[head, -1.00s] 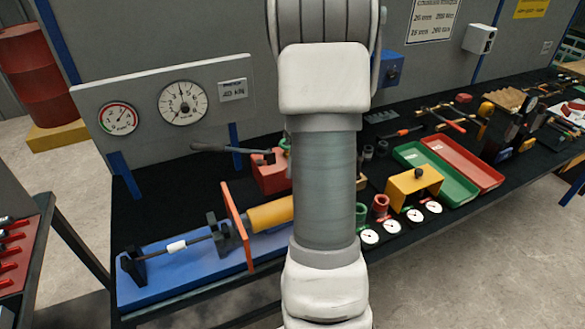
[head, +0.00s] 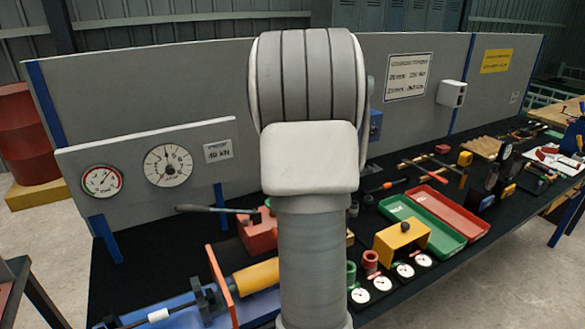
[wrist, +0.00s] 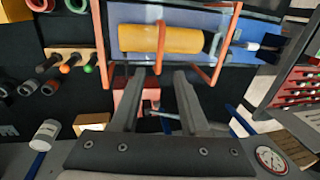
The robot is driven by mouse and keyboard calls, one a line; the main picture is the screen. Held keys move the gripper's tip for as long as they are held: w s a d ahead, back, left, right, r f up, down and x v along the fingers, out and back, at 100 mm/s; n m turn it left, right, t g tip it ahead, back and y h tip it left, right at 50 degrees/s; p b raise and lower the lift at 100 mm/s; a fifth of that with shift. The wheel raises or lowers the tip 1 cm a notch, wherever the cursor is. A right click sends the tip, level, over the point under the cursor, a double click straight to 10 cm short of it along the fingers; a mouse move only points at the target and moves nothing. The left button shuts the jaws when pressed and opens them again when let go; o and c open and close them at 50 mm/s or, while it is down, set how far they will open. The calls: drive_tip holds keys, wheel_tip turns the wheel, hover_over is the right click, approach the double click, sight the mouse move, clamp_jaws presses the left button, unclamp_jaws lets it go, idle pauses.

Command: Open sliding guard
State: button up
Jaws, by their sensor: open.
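The sliding guard shows in the wrist view as an orange frame (wrist: 225,50) with what looks like a clear panel, around a yellow cylinder (wrist: 185,39). An upright orange bar (wrist: 161,48) crosses in front of the cylinder. In the head view the guard's orange end (head: 221,284) stands across the blue bed, and the yellow cylinder (head: 256,277) is partly hidden by my arm. My gripper (wrist: 156,73) is open and empty in the wrist view. Its fingertips appear on either side of the bar's lower end; I cannot tell the depth gap. The head view does not show the gripper.
A red hand pump (head: 258,236) with a long lever stands behind the cylinder. A gauge panel (head: 130,178) is at left. A yellow block (head: 400,243), several small dials and green (head: 412,222) and red (head: 450,213) trays lie to the right. Free bench is limited.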

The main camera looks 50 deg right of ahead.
wheel_tip(320, 180, up, 10)
drive_tip(key=d, duration=0.1)
drive_tip(key=shift+s+d+f, duration=0.25)
drive_tip(key=shift+s+d, duration=0.05)
drive_tip(key=shift+d, duration=0.1)
